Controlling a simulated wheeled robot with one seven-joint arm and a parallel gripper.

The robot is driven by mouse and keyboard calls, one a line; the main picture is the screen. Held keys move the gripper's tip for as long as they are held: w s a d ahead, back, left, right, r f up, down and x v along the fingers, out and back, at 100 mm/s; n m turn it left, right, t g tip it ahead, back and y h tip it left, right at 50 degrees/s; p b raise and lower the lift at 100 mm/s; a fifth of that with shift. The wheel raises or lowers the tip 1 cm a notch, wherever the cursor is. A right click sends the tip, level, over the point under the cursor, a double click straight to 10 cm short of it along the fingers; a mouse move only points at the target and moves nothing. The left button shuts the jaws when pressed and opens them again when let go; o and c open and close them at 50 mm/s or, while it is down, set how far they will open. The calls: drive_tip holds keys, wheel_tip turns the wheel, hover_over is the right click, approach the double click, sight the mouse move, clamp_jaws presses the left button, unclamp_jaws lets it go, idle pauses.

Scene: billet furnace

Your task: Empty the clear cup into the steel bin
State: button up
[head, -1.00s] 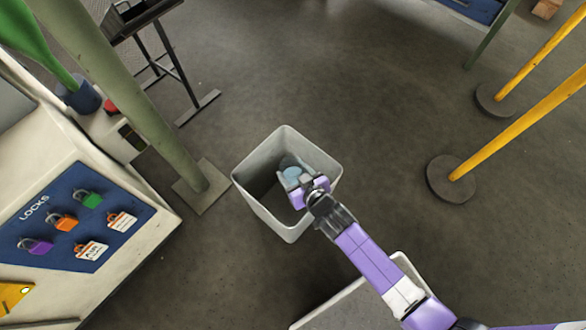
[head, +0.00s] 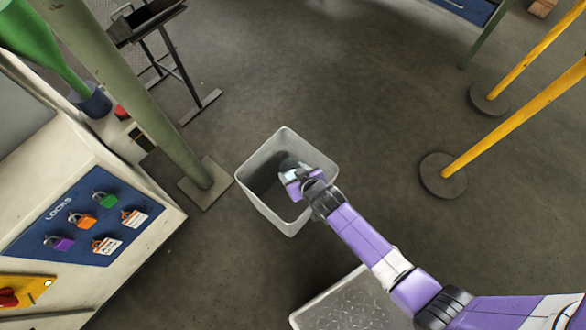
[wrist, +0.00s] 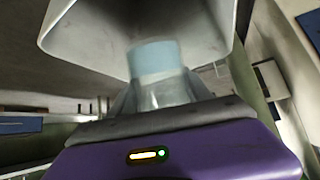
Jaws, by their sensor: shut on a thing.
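The steel bin (head: 270,212) stands on the floor in the middle of the head view, a grey square-topped bin with its mouth up. Its inside looks dark. My gripper (head: 293,174) reaches over its right side, low at the mouth. In the wrist view my gripper (wrist: 162,98) is shut on the clear cup (wrist: 165,92), which looks see-through with a pale blue band at its far end. That end points toward the bin's wall (wrist: 85,22). In the head view the cup is mostly hidden by my gripper. I cannot tell what is left in it.
A green post (head: 140,100) on a square foot stands left of the bin. A cabinet with a blue lock board (head: 90,220) is at the left. A pale tray-like top (head: 350,305) lies below my arm. Yellow posts (head: 510,120) stand at the right. Floor behind the bin is clear.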

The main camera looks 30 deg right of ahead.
drive_tip(key=shift+r+g+p, duration=0.3)
drive_tip(key=shift+r+p, duration=0.05)
drive_tip(key=shift+p, duration=0.25)
drive_tip(key=g+p, duration=0.2)
drive_tip(key=p, duration=0.1)
drive_tip(key=shift+r, duration=0.4)
drive_tip(key=r+g+p, duration=0.1)
drive_tip(key=g+p, duration=0.1)
drive_tip(key=shift+w+r+g, duration=0.1)
drive_tip(key=shift+g, duration=0.3)
drive_tip(key=shift+w+r+g+p, duration=0.15)
drive_tip(key=shift+r+g+p, duration=0.15)
drive_tip(key=shift+g+p, duration=0.45)
drive_tip(key=shift+w+r+g+b, duration=0.1)
drive_tip(key=shift+g+b, duration=0.45)
drive_tip(key=shift+g, duration=0.5)
drive_tip(key=shift+w+r+g+b, duration=0.1)
drive_tip(key=shift+r+g+b, duration=0.05)
drive_tip(key=shift+g+b, duration=0.85)
drive_tip(key=g+b, duration=0.2)
drive_tip(key=b, duration=0.1)
drive_tip(key=shift+w+r+y, duration=0.25)
drive_tip(key=shift+r+y, duration=0.05)
drive_tip(key=shift+r, duration=0.05)
drive_tip(key=shift+r+b, duration=0.15)
drive_tip(key=shift+b, duration=0.35)
drive_tip(key=shift+w+r+g+b, duration=0.1)
drive_tip(key=shift+w+g+b, duration=0.2)
drive_tip(key=shift+g+b, duration=0.95)
